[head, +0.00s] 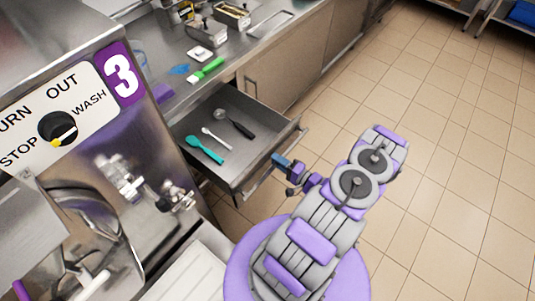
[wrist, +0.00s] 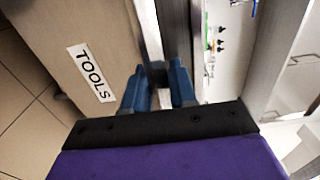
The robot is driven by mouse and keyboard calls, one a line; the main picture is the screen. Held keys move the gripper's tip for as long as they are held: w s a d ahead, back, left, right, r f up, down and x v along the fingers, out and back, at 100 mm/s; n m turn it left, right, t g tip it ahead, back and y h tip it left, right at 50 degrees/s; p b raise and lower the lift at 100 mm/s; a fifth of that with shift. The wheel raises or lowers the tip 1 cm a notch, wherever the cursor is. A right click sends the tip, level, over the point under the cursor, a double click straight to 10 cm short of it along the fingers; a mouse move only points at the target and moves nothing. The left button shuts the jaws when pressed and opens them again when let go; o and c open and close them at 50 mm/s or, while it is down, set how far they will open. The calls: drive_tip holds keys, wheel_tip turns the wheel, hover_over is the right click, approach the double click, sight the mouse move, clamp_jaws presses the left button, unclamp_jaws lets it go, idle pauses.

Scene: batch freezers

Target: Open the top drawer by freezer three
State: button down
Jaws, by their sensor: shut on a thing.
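The top drawer (head: 262,166) beside freezer three (head: 75,60) is pulled out, with its inside showing in the head view. A teal spatula (head: 205,150), a white spoon (head: 215,138) and a dark-handled scoop (head: 236,124) lie in it. My gripper (head: 281,160) is at the drawer's front, its blue fingers shut on the drawer handle (head: 302,134). In the wrist view the fingers (wrist: 158,88) straddle the handle bar (wrist: 150,35). A TOOLS label (wrist: 90,73) shows on a beige front panel left of the handle. My gripper hides part of the handle.
The tiled floor (head: 430,120) to the right is clear.

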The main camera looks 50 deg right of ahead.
drive_tip(key=shift+s+d+f, duration=0.1)
drive_tip(key=shift+s, duration=0.95)
drive_tip(key=c, duration=1.4)
unclamp_jaws()
drive_tip(key=o, duration=0.4)
drive_tip(key=shift+d, duration=0.2)
drive_tip(key=shift+a, duration=0.1)
drive_tip(key=s+p, duration=0.2)
drive_tip(key=s, duration=1.5)
drive_tip(key=shift+s+d+p, duration=0.2)
drive_tip(key=shift+d+p, duration=0.1)
drive_tip(key=shift+d, duration=0.1)
drive_tip(key=shift+f, duration=0.1)
